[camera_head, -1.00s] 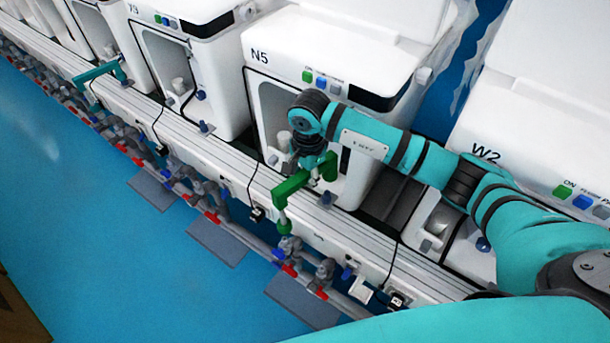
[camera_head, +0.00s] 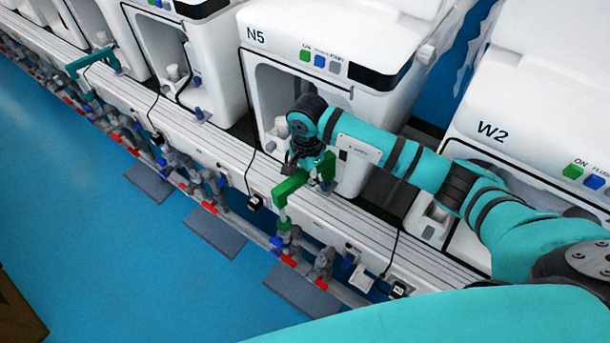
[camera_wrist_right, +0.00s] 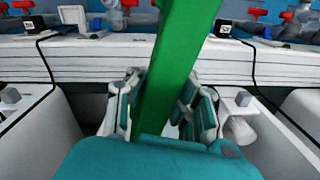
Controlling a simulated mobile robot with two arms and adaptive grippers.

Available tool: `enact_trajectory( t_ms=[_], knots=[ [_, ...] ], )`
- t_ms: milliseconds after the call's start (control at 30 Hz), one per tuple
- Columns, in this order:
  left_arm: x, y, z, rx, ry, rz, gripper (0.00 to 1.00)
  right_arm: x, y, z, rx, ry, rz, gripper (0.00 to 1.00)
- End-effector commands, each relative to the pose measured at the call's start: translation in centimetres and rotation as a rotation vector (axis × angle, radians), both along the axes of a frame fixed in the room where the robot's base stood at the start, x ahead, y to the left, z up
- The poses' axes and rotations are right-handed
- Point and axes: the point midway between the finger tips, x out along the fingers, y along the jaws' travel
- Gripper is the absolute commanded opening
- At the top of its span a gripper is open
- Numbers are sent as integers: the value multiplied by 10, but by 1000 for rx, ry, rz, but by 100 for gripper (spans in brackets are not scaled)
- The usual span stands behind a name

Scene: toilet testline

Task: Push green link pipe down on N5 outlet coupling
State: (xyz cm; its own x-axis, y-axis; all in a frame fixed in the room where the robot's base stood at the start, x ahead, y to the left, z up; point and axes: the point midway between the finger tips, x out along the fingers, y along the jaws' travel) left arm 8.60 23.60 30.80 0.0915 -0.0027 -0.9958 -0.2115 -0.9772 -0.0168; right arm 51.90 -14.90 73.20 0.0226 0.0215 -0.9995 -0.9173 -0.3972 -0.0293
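The green link pipe (camera_head: 291,186) spans the pale rail in front of the unit labelled N5 (camera_head: 256,35). Its near end points down beside the valves at the rail's front edge. Its far end points down by a small blue-grey fitting (camera_head: 326,187) at the foot of N5; whether it is seated there I cannot tell. My right gripper (camera_head: 306,163) is at the pipe's top bar. In the right wrist view the green pipe (camera_wrist_right: 172,75) runs between the two fingers (camera_wrist_right: 162,108), which appear closed against its sides. My left gripper is out of view.
Unit W2 (camera_head: 492,132) stands to the right. A teal link pipe (camera_head: 91,62) sits on the rail at the left. Grey valves with red handles line the rail's front. Black cables hang over the rail (camera_head: 215,140).

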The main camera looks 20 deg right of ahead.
Motion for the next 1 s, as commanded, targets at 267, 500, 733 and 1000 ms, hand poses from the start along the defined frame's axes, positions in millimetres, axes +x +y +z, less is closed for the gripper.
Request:
enact_trajectory(
  t_ms=[267,500,733,1000],
  knots=[
    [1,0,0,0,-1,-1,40,0,0,1,0,-1,0,0],
    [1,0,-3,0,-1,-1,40,2,1,0,0,-1,0,0],
    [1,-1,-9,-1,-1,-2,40,7,4,0,0,-1,0,0],
    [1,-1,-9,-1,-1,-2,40,7,4,1,0,0,0,0]
  ],
)
